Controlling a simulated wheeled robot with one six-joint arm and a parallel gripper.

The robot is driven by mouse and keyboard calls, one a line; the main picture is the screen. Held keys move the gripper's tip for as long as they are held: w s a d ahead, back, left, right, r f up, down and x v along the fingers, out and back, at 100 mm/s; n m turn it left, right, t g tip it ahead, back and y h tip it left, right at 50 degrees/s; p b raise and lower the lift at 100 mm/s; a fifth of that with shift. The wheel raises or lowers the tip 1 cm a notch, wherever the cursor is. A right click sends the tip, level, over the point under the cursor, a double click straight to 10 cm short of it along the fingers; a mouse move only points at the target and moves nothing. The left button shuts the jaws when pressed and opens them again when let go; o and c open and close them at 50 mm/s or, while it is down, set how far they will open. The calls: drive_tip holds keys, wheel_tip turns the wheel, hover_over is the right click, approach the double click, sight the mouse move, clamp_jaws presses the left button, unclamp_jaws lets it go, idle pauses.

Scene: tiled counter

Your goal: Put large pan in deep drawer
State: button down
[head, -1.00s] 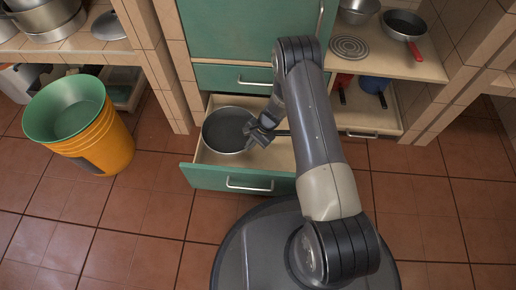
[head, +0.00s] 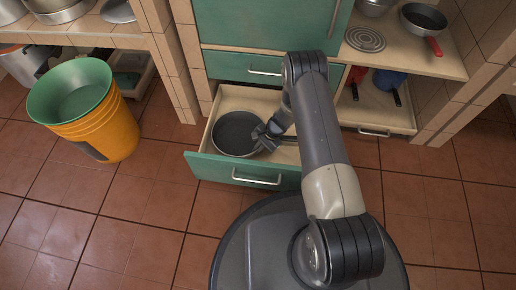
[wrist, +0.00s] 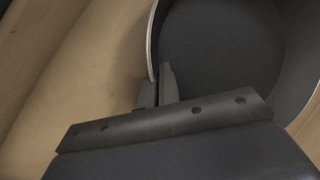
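The large pan (head: 235,134), dark inside with a thin light rim, is inside the open deep drawer (head: 246,173), toward its left side. The drawer has a green front, a metal handle and pale wooden walls. My gripper (head: 265,138) is at the pan's right rim in the head view. In the wrist view, the pan (wrist: 230,45) fills the upper right, and my gripper's fingers (wrist: 158,87) are close together with the rim between them. The pan looks level and low in the drawer; its contact with the drawer floor is hidden.
A closed green drawer (head: 240,66) is above the open one. At right, shelves hold a smaller red-handled pan (head: 424,18) and a coil trivet (head: 365,39). An orange bucket (head: 108,128) with a green inside stands on the left floor. Tiled floor in front is clear.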

drive_tip(key=c, duration=1.7)
unclamp_jaws()
drive_tip(key=shift+r+p, duration=0.3)
drive_tip(key=shift+p, duration=0.1)
drive_tip(key=p+v, duration=0.4)
drive_tip(key=v, duration=0.7)
drive_tip(key=shift+d+r+p, duration=0.2)
drive_tip(key=shift+p, duration=0.1)
drive_tip(key=b+x, duration=0.5)
drive_tip(key=x, duration=0.7)
drive_tip(key=shift+f+b, duration=0.4)
drive_tip(key=shift+f, duration=0.05)
wheel_tip(320, 180, up, 3)
drive_tip(key=shift+w+r+p, duration=0.1)
drive_tip(key=shift+p, duration=0.9)
drive_tip(key=shift+r, duration=0.55)
